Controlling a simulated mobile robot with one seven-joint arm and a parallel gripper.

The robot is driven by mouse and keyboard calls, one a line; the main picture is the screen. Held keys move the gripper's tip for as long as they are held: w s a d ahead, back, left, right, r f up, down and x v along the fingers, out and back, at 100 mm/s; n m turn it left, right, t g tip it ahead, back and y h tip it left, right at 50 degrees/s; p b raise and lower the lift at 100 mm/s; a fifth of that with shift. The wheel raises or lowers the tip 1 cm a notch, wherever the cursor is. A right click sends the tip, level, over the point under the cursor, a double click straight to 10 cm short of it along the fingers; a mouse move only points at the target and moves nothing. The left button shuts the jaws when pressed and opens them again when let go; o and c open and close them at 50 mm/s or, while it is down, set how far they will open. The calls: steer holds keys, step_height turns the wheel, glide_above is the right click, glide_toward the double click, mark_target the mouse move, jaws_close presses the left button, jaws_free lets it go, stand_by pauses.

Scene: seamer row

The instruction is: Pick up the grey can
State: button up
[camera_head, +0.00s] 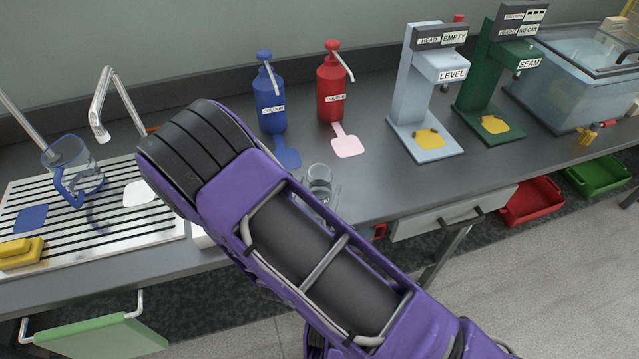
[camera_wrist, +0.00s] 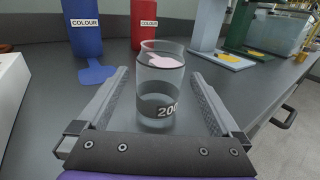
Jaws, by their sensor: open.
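The can (camera_wrist: 160,82) is a clear, see-through cylinder with a dark grey band marked "200". It stands upright on the grey counter in the wrist view, and in the head view it shows (camera_head: 319,175) just past my arm. My gripper (camera_wrist: 160,76) is open, with one finger to the left and one to the right of the can. The can stands between the fingers, with a visible gap on each side. In the head view my arm hides most of the gripper.
A blue bottle (camera_head: 268,105) and a red bottle (camera_head: 331,90), both labelled "COLOUR", stand behind the can. A light grey-blue machine (camera_head: 405,90) and a green machine (camera_head: 480,80) stand to the right. A draining board (camera_head: 95,235) with a clear jug (camera_head: 78,175) lies left.

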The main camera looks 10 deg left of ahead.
steer(key=shift+w, duration=1.05)
steer(key=shift+c, duration=0.2)
steer(key=c, duration=1.2)
steer(key=shift+c, duration=0.2)
